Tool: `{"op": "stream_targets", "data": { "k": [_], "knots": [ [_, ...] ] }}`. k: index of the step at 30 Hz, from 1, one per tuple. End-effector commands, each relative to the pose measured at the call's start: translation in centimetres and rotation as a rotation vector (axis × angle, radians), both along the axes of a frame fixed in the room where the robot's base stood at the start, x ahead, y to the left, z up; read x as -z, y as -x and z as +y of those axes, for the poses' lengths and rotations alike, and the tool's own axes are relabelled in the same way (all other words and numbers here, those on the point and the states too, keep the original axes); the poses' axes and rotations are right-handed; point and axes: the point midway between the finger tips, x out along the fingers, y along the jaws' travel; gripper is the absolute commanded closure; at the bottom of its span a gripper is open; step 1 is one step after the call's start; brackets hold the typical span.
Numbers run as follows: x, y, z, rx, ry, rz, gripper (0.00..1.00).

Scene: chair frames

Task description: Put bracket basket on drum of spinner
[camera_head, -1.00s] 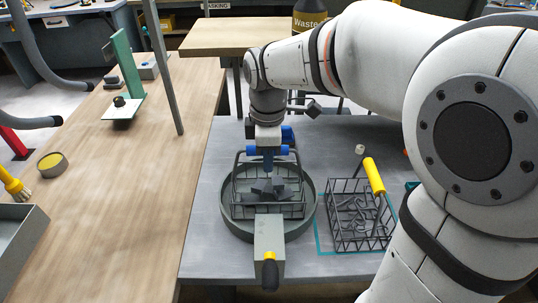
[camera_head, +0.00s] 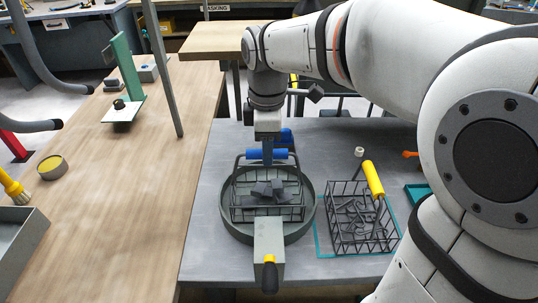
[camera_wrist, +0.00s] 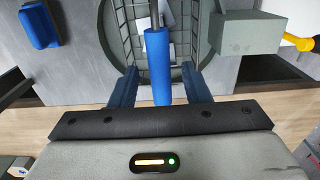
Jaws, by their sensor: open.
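The bracket basket is a dark wire basket (camera_head: 238,212) with a blue handle (camera_head: 282,154) and grey blocky pieces inside. It sits upright within the round grey drum (camera_head: 228,226) of the spinner. A grey box (camera_head: 269,247) with a dark, yellow-collared knob is at the drum's front. My gripper (camera_head: 267,152) is at the handle from above. In the wrist view the blue handle (camera_wrist: 157,50) lies between the two spread fingers (camera_wrist: 160,84), with a gap on each side. The drum rim (camera_wrist: 112,52) shows behind. The basket's underside is hidden.
A second wire basket (camera_head: 345,238) with a yellow handle (camera_head: 373,179) holds hook-like pieces at the right, inside a teal outline. A small blue object (camera_head: 286,136) lies behind the drum. A wooden bench (camera_head: 130,190) and upright pole (camera_head: 163,75) are at left.

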Motion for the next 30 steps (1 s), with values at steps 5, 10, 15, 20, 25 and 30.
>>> {"op": "stream_targets", "data": {
  "k": [5, 10, 15, 20, 25, 30],
  "knots": [
    [-4.1, -0.1, 0.0, -0.001, -0.002, -0.004, 0.57],
    [-6.7, 0.0, 0.1, -0.001, -0.001, -0.002, 0.57],
    [-7.8, 0.0, 0.0, -0.001, 0.0, -0.001, 0.57],
    [-7.4, 0.5, -0.7, 0.065, -0.003, -0.007, 0.57],
    [-4.5, 3.1, -4.7, 0.447, -0.026, -0.056, 0.57],
    [0.0, 7.3, -9.0, 0.968, -0.079, -0.118, 0.57]
  ]
}}
